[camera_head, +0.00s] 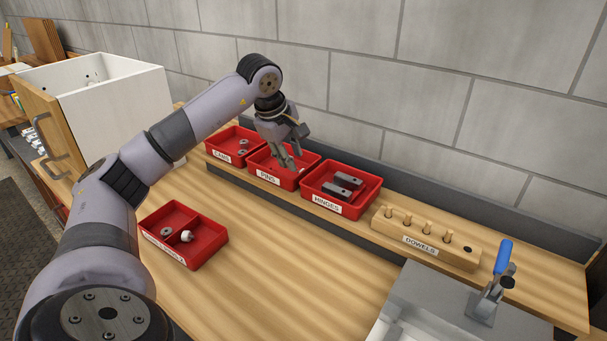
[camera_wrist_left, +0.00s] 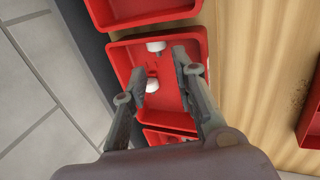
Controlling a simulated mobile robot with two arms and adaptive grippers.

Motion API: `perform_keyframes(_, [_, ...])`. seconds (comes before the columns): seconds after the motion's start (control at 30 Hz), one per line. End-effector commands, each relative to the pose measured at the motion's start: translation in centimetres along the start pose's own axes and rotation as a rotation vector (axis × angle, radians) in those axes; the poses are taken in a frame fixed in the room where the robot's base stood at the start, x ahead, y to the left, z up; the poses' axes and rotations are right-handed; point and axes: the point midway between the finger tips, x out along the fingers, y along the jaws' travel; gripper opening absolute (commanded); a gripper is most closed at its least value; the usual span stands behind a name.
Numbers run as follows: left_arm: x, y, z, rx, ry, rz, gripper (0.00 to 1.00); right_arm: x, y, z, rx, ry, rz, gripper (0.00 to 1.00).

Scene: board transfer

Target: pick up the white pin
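The red PINS bin (camera_head: 269,178) stands in the row along the wall, with my left gripper (camera_head: 291,163) reaching down into or just above it. In the left wrist view, two white pins lie in this bin (camera_wrist_left: 180,118): one white pin (camera_wrist_left: 156,46) near the upper edge and another white pin (camera_wrist_left: 152,85) beside the left finger. My left gripper (camera_wrist_left: 160,67) is open, its fingers spread over the bin with nothing visibly held. I cannot tell whether a finger touches the nearer pin. My right gripper is not in view.
The CAMS bin (camera_head: 220,157) and HINGES bin (camera_head: 327,207) flank the PINS bin closely. A divided red tray (camera_head: 205,252) holds a grey round part and a white piece. A wooden dowel block (camera_head: 455,252) and a blue-handled clamp (camera_head: 503,258) are right. The middle table is clear.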

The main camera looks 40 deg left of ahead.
Motion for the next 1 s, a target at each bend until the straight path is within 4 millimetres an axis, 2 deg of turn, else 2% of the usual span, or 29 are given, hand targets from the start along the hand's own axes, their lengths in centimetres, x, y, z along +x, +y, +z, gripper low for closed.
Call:
perform_keyframes(0.4, [5.0,0.1,0.1,0.001,-0.001,-0.003,0.26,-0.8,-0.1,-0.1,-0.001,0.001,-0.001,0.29])
perform_keyframes(0.67, [5.4,0.1,0.1,0.001,-0.001,-0.002,0.26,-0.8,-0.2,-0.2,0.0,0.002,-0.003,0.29])
perform_keyframes(0.9, [5.5,0.0,0.1,0.001,-0.001,-0.004,0.1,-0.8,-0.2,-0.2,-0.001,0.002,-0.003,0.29])
perform_keyframes(1.0, [5.5,0.0,0.1,0.001,-0.001,-0.004,0.09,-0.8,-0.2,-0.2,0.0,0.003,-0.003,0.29])
